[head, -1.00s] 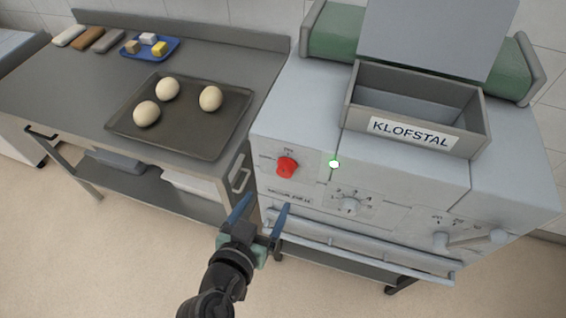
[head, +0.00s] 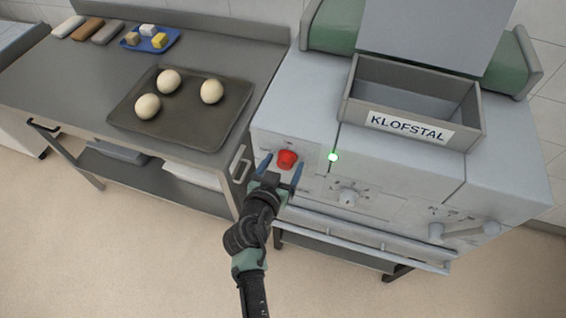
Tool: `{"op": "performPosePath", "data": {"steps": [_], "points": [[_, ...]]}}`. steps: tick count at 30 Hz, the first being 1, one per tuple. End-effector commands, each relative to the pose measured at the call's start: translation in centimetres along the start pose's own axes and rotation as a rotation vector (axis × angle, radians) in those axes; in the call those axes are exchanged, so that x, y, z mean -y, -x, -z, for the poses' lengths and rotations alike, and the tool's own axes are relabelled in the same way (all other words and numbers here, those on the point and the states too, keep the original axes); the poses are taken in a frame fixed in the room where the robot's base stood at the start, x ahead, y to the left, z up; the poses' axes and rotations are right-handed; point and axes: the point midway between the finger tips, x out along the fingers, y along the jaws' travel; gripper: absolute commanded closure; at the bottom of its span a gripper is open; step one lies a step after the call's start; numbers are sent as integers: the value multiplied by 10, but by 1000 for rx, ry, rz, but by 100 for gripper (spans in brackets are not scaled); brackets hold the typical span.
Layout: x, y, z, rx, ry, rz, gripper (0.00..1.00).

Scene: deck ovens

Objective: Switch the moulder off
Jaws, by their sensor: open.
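The moulder (head: 390,185) is a light grey machine at the right, with an open hopper labelled KLOFSTAL. Its red switch knob (head: 287,159) sits on the left of the front panel. A green lamp (head: 333,157) glows to the right of the knob. My gripper (head: 281,167) is open, with one blue finger on the left of the knob and one on the right. I cannot tell whether the fingers touch it. The gripper hides the panel just below the knob.
A selector dial (head: 347,197) lies right of the gripper, and a lever (head: 465,231) farther right. A rail (head: 350,238) runs along the machine's lower front. The steel table (head: 60,95) at the left bears a dark tray (head: 200,138) with three dough balls.

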Motion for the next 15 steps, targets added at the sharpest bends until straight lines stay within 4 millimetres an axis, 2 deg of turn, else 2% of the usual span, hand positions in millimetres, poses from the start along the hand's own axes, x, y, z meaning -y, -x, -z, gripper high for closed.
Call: {"op": "performPosePath", "data": {"steps": [8, 15], "points": [[0, -1, 0, -1, 0, 0, 20], [0, 0, 0, 0, 0, 0, 63]]}}
